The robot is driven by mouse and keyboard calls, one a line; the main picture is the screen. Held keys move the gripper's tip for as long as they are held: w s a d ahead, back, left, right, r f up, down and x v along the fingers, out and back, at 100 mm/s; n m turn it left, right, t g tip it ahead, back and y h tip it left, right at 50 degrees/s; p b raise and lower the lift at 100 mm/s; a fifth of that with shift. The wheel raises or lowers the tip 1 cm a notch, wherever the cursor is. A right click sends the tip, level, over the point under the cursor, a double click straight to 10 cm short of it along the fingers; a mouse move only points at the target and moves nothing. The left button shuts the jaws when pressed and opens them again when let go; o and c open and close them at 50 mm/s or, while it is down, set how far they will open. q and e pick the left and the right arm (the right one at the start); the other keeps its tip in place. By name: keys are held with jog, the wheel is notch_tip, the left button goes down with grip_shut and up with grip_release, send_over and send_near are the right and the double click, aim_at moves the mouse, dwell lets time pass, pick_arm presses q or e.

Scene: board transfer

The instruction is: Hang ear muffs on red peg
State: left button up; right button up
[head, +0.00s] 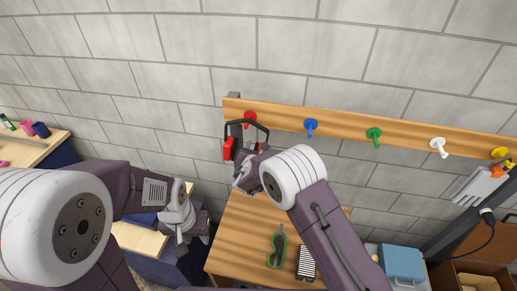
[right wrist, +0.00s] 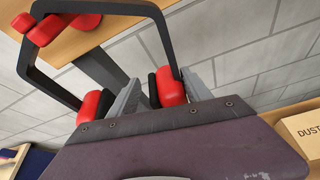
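The ear muffs (head: 229,147) have red cups and a black angular headband. They hang upright below the red peg (head: 250,117) on the wooden rail, with the band's top at the peg's height. In the right wrist view the red peg (right wrist: 85,21) overlaps the band's top corner; I cannot tell whether the band rests on it. My right gripper (right wrist: 168,95) is shut on one red cup of the ear muffs (right wrist: 172,84); the other cup is left of the fingers. My left gripper (head: 180,236) is low, away from the rail; its fingers are unclear.
The wooden rail (head: 340,120) also carries blue (head: 311,128), green (head: 374,137), white (head: 438,148) and yellow pegs (head: 501,154). A pale glove (head: 480,187) hangs at the right. A green-rimmed tool (head: 278,248), a brush (head: 305,262) and a blue box (head: 402,263) are below.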

jog(key=shift+s+a+b, duration=0.15)
jog(key=shift+s+b, duration=0.35)
jog(key=b+v, duration=0.3)
jog(key=v, duration=0.5)
jog(key=shift+r, duration=0.2)
